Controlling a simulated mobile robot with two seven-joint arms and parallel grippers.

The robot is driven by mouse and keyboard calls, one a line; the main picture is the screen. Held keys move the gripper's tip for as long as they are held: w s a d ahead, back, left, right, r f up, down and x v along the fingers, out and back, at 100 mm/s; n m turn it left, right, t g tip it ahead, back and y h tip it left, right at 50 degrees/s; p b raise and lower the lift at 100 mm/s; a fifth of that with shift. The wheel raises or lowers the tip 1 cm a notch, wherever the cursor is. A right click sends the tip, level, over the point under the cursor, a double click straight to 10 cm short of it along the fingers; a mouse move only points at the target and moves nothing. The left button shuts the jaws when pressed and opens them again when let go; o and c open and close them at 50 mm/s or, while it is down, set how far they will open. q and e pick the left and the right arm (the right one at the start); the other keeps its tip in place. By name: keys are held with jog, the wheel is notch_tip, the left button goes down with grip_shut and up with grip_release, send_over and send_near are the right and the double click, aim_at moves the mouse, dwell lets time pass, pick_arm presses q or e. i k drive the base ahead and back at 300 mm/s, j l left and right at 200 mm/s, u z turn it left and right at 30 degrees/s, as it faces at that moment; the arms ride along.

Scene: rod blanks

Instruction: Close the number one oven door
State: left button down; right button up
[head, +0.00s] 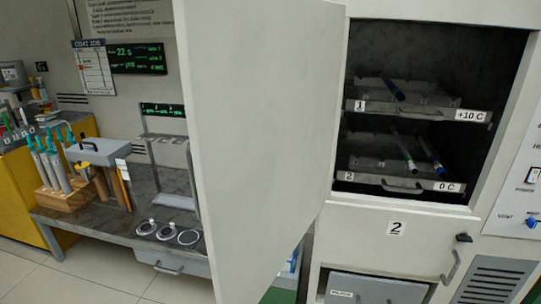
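An upper oven chamber (438,60) stands open at the right. Its large pale door (262,150) is swung out toward me and to the left, apart from the opening. No number or handle shows on the side of the door facing me, so I cannot read which number it bears. A lower tray (400,184) marked 2 and 0 C holds a few rods. A lower front (395,250) marked 2 is shut. Neither gripper is in view.
A bench (100,226) at the left holds a wooden rack (65,193) of teal-topped tools, a grey stand (170,170) and several rings (168,232). The door hides part of the bench's right end. A control panel (522,195) is at the far right. Tiled floor shows lower left.

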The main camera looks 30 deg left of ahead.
aim_at(259, 79)
jog(key=j+z, duration=0.15)
jog(key=j, duration=0.3)
jog(key=k+j+z, duration=0.15)
jog(key=j, duration=0.3)
jog(key=i+j+z, duration=0.1)
jog(key=j, duration=0.35)
jog(key=i+j+z, duration=0.1)
jog(key=j, duration=0.35)
